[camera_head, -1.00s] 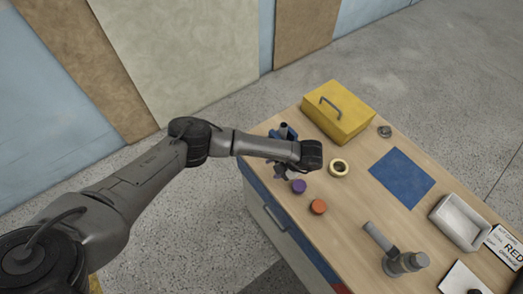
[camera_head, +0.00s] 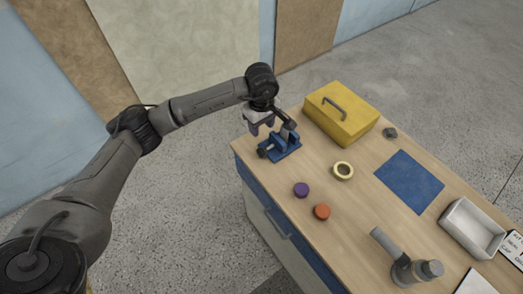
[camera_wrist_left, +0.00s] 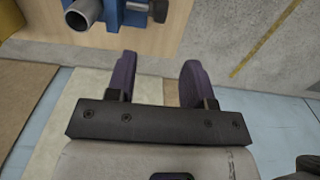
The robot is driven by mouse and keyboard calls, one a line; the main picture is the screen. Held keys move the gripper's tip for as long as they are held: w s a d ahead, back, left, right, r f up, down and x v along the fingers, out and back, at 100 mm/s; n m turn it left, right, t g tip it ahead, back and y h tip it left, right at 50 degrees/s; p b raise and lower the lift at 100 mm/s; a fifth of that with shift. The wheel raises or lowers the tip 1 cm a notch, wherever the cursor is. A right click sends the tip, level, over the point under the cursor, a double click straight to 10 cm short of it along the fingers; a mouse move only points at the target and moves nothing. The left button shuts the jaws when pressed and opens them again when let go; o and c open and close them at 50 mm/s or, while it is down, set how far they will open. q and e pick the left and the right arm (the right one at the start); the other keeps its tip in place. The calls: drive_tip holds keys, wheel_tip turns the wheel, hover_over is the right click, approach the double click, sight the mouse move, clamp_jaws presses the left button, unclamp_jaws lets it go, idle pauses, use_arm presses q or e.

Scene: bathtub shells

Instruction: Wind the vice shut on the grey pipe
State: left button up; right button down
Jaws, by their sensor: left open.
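The blue vice (camera_head: 284,148) stands at the far left corner of the workbench, with a dark handle knob (camera_head: 263,152) on its left side. In the left wrist view the vice (camera_wrist_left: 117,12) is at the top edge, partly cut off. The grey pipe (camera_wrist_left: 82,14) shows its open round end there, beside the vice's blue body; the dark knob (camera_wrist_left: 158,10) is to its right. I cannot tell whether the jaws touch the pipe. My left gripper (camera_head: 259,122) is open and empty, above and behind the vice, apart from the knob. My right gripper is out of view.
A yellow toolbox (camera_head: 340,115) stands close behind and right of the vice. A tape roll (camera_head: 343,171), a purple cap (camera_head: 301,190) and an orange cap (camera_head: 322,212) lie nearer. A blue mat (camera_head: 409,181), grey tray (camera_head: 472,229) and grey instrument (camera_head: 411,271) are farther right.

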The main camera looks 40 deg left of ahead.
sight(262, 150)
use_arm(q)
wheel_tip(262, 150, down, 14)
drive_tip(key=shift+r, duration=0.25)
idle(0.3)
drive_tip(key=shift+w, duration=0.1)
drive_tip(key=c, duration=0.7)
drive_tip(key=shift+d+r+y+b, duration=0.15)
drive_tip(key=shift+y+b, duration=0.25)
drive_tip(key=shift+y, duration=0.4)
drive_tip(key=shift+c, duration=0.2)
